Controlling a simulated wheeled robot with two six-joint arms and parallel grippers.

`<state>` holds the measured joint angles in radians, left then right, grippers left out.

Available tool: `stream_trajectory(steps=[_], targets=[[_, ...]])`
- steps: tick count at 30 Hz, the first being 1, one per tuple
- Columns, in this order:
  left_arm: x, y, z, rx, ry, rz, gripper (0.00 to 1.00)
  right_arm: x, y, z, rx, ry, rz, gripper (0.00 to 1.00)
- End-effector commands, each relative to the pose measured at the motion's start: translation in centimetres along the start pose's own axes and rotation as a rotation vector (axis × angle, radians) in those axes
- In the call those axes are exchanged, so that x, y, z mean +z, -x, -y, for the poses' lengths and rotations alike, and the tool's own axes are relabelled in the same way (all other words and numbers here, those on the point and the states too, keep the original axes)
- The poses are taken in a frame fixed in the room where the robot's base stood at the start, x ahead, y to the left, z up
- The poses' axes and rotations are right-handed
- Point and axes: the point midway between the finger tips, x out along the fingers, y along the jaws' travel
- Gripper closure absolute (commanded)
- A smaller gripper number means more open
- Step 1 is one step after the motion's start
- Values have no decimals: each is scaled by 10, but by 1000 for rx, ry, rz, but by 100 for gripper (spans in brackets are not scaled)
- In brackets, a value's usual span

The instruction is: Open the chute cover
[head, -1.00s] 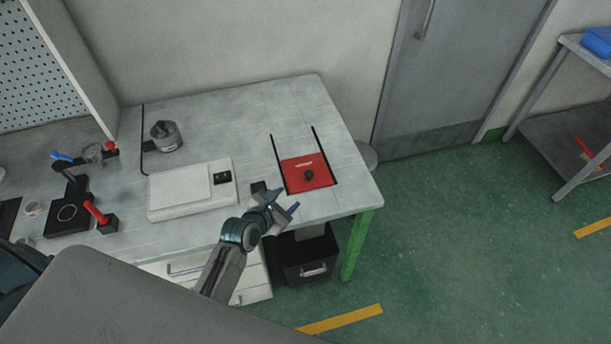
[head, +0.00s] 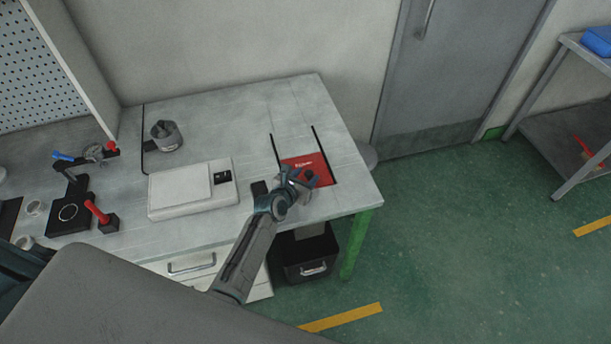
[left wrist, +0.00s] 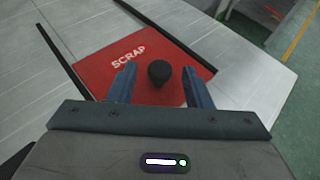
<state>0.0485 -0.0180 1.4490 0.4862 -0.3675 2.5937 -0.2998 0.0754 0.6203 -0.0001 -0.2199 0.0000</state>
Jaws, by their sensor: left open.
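The red chute cover (head: 318,165) lies flat in the table top between two dark rails, near the table's right end. In the left wrist view the cover (left wrist: 107,68) bears the word SCRAP and a black knob (left wrist: 159,72). My left gripper (head: 304,182) is over the cover and hides part of it in the head view. In the left wrist view its fingers (left wrist: 160,88) are apart, one on each side of the knob, with gaps on both sides. Whether the fingertips are level with the knob is hard to tell. My right gripper is not in view.
A white scale (head: 190,189) stands left of the cover, with a grey pot (head: 165,137) behind it. A black bin (head: 306,256) stands under the table (head: 240,110). The table top behind the cover is clear, apart from the rails.

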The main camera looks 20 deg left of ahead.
Motion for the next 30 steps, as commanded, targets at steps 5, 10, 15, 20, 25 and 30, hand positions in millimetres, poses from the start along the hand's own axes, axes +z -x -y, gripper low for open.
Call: stream_trajectory(steps=[5, 10, 15, 20, 25, 30], targets=[[0, -5, 0, 0, 0, 0, 55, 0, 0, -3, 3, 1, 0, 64], [0, -5, 0, 0, 0, 0, 55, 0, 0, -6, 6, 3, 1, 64], [0, -4, 0, 0, 0, -1, 86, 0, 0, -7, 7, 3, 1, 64], [0, -4, 0, 0, 0, -1, 100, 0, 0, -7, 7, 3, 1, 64], [3, -12, -8, 0, -3, 0, 100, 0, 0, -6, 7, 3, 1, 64], [14, -40, -38, 2, -4, 0, 100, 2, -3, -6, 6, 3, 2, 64]])
